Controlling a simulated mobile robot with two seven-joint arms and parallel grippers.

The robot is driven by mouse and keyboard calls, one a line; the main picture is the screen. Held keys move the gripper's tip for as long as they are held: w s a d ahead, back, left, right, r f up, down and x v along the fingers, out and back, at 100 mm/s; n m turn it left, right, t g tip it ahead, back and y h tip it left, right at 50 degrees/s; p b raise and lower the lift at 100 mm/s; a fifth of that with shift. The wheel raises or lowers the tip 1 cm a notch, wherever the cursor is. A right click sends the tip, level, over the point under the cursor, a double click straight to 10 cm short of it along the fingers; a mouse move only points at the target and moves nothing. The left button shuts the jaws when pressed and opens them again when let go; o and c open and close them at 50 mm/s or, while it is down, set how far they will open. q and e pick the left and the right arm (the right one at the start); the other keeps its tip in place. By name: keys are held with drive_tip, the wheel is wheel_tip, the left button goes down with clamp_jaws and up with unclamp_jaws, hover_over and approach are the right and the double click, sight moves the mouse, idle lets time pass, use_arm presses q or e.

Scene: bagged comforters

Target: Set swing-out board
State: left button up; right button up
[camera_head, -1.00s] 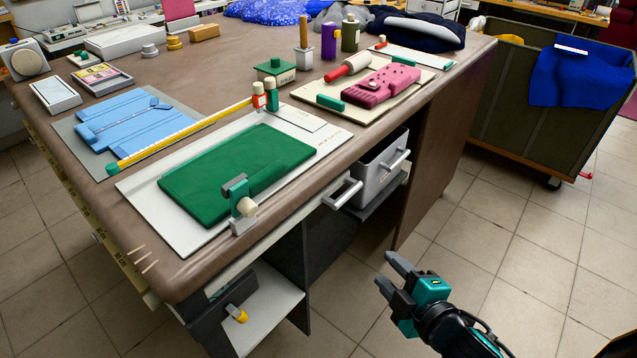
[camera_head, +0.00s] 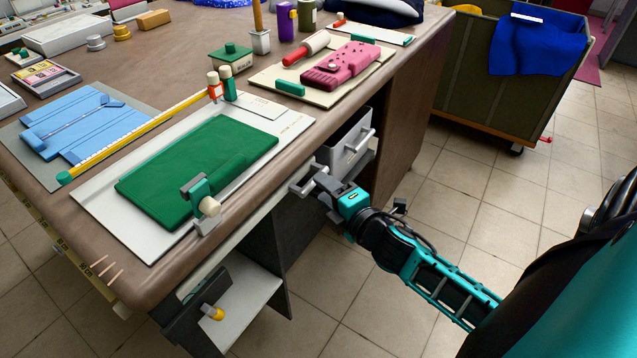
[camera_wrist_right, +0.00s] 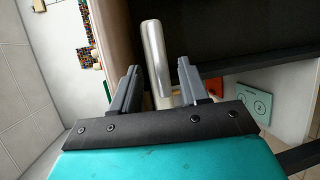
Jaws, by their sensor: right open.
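My right gripper (camera_head: 328,190) is open at the front edge of the worktable, beside a pale bar handle (camera_head: 308,180) under the table edge. In the right wrist view a metal bar handle (camera_wrist_right: 154,58) stands between the two spread fingers (camera_wrist_right: 155,88), with a gap visible on the right; contact cannot be told. A light shelf-like board (camera_head: 245,300) juts out below the table's near corner, with a yellow-tipped knob (camera_head: 214,312) by its dark panel. Whether this is the swing-out board, I cannot tell. My left gripper is not in view.
The brown worktable (camera_head: 130,275) carries a green pad on a white board (camera_head: 95,205), a blue folded piece (camera_head: 75,125) and a pink piece (camera_head: 340,65). A grey drawer bin (camera_head: 345,145) sits under the edge. Tiled floor is clear before a cart (camera_head: 470,85).

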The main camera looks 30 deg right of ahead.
drive_tip(key=w, duration=0.3)
drive_tip(key=shift+f, duration=0.3)
drive_tip(key=shift+c, duration=0.3)
clamp_jaws()
